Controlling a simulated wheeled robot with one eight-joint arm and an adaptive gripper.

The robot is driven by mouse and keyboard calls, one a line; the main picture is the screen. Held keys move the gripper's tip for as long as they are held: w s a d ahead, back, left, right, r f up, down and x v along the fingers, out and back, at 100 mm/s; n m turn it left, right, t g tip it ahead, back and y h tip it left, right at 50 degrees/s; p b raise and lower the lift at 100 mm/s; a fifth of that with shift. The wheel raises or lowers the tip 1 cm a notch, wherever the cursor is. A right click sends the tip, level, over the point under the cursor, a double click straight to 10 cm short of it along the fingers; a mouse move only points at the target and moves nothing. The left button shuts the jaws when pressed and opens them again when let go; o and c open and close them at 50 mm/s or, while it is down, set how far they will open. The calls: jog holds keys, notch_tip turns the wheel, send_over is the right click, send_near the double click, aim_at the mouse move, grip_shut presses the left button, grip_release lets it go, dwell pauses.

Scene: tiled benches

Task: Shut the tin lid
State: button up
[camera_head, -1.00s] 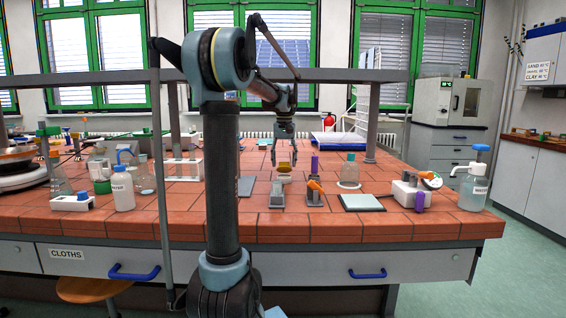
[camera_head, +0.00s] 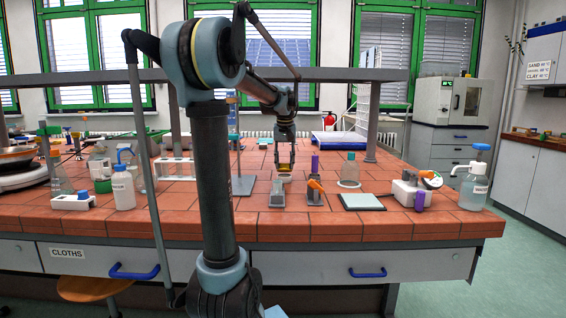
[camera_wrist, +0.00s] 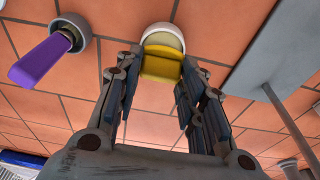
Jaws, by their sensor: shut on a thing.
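The tin (camera_wrist: 165,30) is a small round white container with yellow at its top, on the tiled bench. In the wrist view the yellow lid (camera_wrist: 160,68) lies between my fingertips, with a further yellow surface just beyond it at the tin. My gripper (camera_wrist: 159,80) is shut on the lid, one finger on each side. The lid looks raised at an angle, but its exact opening is hard to tell. In the head view my gripper (camera_head: 285,168) points down over the tin (camera_head: 285,179), and its fingers partly hide the yellow lid.
A purple-handled item (camera_wrist: 45,60) stands left of the tin in the wrist view. A grey stand base (camera_wrist: 265,50) with a thin rod lies to the right. In the head view, a grey block (camera_head: 277,193) and an orange-topped item (camera_head: 315,190) stand nearer the front.

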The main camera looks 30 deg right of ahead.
aim_at(284, 169)
jog(key=shift+s+a+f+t+h, duration=0.25)
jog(key=shift+s+f+t+h, duration=0.05)
jog(key=shift+t, duration=0.3)
jog(key=shift+s+a+f+t+h, duration=0.2)
jog(key=shift+s+f+t+h, duration=0.1)
jog(key=shift+t, duration=0.3)
jog(key=shift+s+a+f+t+h, duration=0.2)
jog(key=shift+f+t+h, duration=0.15)
jog(key=shift+t, duration=0.25)
jog(key=shift+s+a+f+t+h, duration=0.1)
jog(key=shift+s+f+t+h, duration=0.15)
jog(key=shift+t+h, duration=0.3)
jog(key=o, duration=1)
jog(key=shift+w, duration=0.1)
jog(key=shift+o, duration=0.2)
jog(key=shift+r, duration=0.1)
jog(key=v, duration=1.1)
jog(key=shift+s+r, duration=0.2)
jog(key=shift+r, duration=0.1)
